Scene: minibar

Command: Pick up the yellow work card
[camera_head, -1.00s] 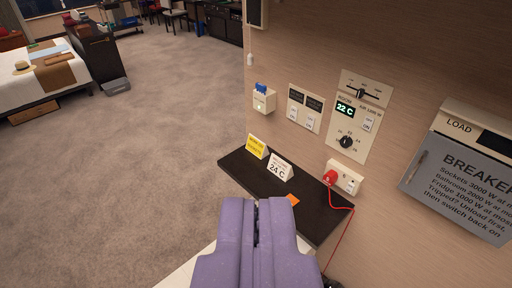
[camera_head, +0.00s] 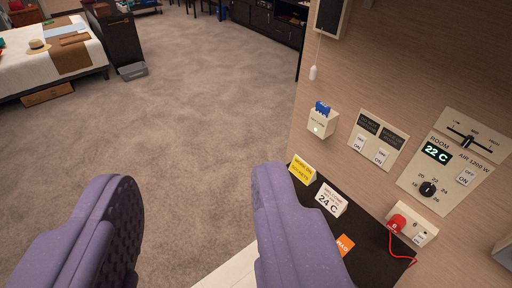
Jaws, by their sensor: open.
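The yellow work card (camera_head: 302,170) stands as a small tent-shaped sign on the dark shelf (camera_head: 374,262), near its far left end. A white card reading 24 C (camera_head: 331,199) stands close to its right. My gripper (camera_head: 185,205) is open and empty, with two purple fingers wide apart. Its right finger is close to the yellow card in the picture, below and left of it, and covers part of the shelf. The yellow card is not between the fingers.
An orange tag (camera_head: 344,245) lies on the shelf. A red plug (camera_head: 397,223) with a red cord sits in the wall socket. A card holder with a blue card (camera_head: 322,121), switches (camera_head: 377,140) and a thermostat panel (camera_head: 449,165) are on the wall.

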